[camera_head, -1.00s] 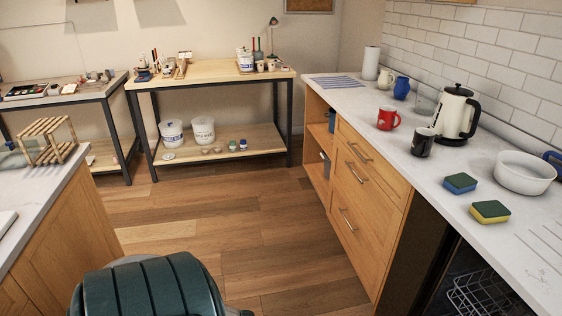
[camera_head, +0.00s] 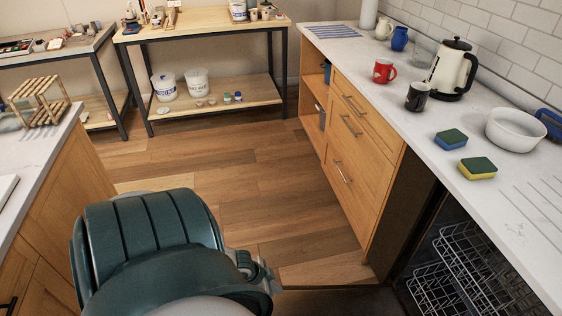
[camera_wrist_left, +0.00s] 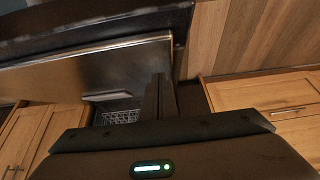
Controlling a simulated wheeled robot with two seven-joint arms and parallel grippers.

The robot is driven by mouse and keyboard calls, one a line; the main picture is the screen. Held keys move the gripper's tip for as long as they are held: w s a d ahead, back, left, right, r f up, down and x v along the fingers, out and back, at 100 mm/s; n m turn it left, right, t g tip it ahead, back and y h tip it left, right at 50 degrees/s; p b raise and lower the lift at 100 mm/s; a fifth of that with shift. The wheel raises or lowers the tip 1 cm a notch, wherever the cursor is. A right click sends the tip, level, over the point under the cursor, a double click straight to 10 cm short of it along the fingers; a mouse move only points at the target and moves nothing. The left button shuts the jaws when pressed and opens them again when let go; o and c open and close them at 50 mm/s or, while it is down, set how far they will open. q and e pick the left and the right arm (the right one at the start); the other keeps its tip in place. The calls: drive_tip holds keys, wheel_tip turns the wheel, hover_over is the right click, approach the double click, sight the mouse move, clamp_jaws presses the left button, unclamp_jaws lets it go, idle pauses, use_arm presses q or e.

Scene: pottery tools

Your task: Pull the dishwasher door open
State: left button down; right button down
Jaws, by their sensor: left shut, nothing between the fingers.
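The dishwasher stands open under the right counter, and its wire rack (camera_head: 460,272) shows inside in the head view. A dark strip (camera_head: 330,300) at the bottom edge looks like part of the lowered door. In the left wrist view a broad metallic panel (camera_wrist_left: 75,85), which looks like the door, slants across the upper left, with the rack (camera_wrist_left: 122,117) below it. My left gripper (camera_wrist_left: 160,95) is shut and empty, its fingers overlapping the panel's right end in the picture; I cannot tell whether they touch. My left arm covers the lower middle of the head view. The right gripper is out of view.
The right counter (camera_head: 400,120) holds a kettle (camera_head: 452,70), mugs, sponges and a white bowl (camera_head: 516,130). Wooden drawers (camera_head: 350,150) adjoin the dishwasher. Another counter (camera_head: 40,160) stands at left. The wooden floor (camera_head: 240,165) between them is clear.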

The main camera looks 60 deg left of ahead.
use_arm(q)
drive_tip(key=s+a+r, duration=0.2)
drive_tip(key=s+r, duration=0.3)
drive_tip(key=shift+s, duration=0.15)
idle(0.3)
